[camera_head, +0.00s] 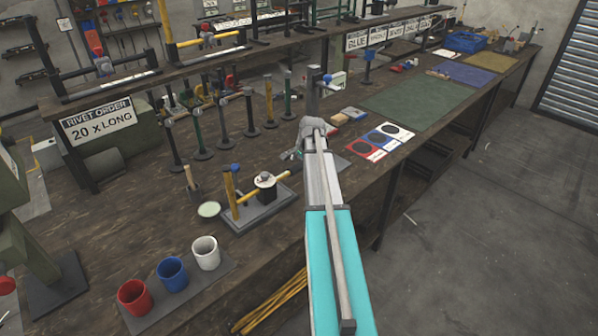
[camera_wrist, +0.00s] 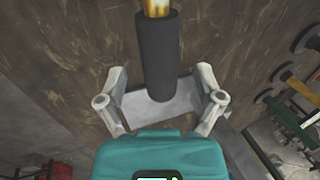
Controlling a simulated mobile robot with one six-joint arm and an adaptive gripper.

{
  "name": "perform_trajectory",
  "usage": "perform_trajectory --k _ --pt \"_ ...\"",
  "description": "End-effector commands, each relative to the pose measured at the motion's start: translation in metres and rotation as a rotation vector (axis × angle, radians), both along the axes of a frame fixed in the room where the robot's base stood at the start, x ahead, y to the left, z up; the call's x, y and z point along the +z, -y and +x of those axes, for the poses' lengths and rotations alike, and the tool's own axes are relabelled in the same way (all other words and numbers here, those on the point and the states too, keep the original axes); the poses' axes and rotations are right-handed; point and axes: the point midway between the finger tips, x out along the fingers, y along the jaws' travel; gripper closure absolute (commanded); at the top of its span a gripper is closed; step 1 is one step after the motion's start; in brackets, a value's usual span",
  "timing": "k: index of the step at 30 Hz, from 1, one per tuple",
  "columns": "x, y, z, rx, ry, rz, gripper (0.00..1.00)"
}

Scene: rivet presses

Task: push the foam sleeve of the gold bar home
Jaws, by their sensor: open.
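In the wrist view a black foam sleeve (camera_wrist: 158,55) covers most of the visible gold bar (camera_wrist: 157,8), whose bare gold end shows at the top edge. My gripper (camera_wrist: 160,78) is open, one finger on each side of the sleeve. Gaps show between the sleeve and both fingers, so nothing is gripped. The sleeve's lower end lies over a grey plate (camera_wrist: 130,106); I cannot tell whether they touch. In the head view my gripper (camera_head: 298,153) is small and partly hidden by my arm, over the bench. I cannot make out this bar and sleeve there.
A press on a grey base (camera_head: 255,212) with yellow bars stands left of my arm. Red (camera_head: 134,297), blue (camera_head: 172,273) and white (camera_head: 205,252) cups stand at the front left. Several upright posts line the bench behind. A green mat (camera_head: 420,103) at the right is clear.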

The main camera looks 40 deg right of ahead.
Motion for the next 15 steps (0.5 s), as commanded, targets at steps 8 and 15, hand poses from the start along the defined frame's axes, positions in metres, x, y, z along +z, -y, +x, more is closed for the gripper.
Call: perform_trajectory --k 8,15 --pt "-0.017 0.000 0.005 0.000 0.000 0.000 0.14" --pt "-0.019 0.000 0.006 -0.001 0.000 0.000 0.14"
